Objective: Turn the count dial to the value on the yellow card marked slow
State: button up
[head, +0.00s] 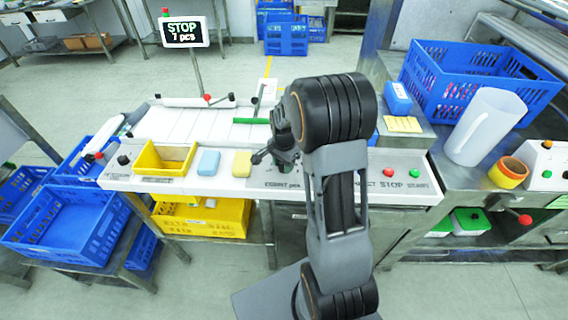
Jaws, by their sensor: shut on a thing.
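My gripper (272,160) is over the front panel (230,186) of the machine, just above a label that seems to end in "pcs". Its jaws are shut on the count dial, which the gripper hides, so I cannot read its setting. The display (184,32) on a post at the back reads "STOP 7 pcs". A yellow card (403,124) lies on the metal top right of my arm; its writing is too small to read.
A yellow tray (148,170), a blue block (208,162) and a yellow block (242,163) sit left of my gripper. Green (415,173) and red (389,171) buttons are right of my arm. A white jug (484,128) and blue crate (470,83) stand further right.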

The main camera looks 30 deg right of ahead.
dwell(0.3)
jog(key=o, duration=0.9)
notch_tip(320, 180, up, 14)
jog(key=shift+f, duration=0.1)
dwell(0.6)
